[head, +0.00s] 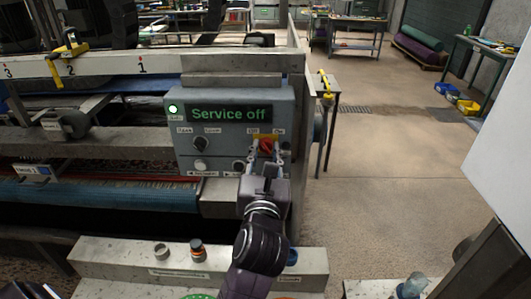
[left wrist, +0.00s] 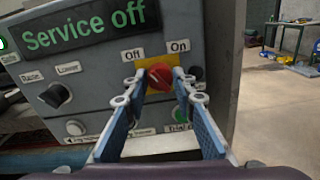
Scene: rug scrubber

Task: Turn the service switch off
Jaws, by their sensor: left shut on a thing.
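The service switch is a red rotary knob (head: 266,146) on a yellow plate, on the front of a grey-blue control box (head: 235,97). It also shows in the left wrist view (left wrist: 159,84), with "Off" at its upper left and "On" at its upper right. The green display (head: 228,113) reads "Service off". My left gripper (head: 267,158) is shut on the red knob, one finger on each side. The fingers also show in the left wrist view (left wrist: 158,92). The knob's exact pointer direction is hard to tell. My right gripper is not in view.
Black knob (head: 200,144) and several buttons sit on the same box, left of and below the switch. A metal ledge with buttons (head: 197,250) lies below. The rug machine's rollers extend left. Open floor (head: 390,140) is at the right.

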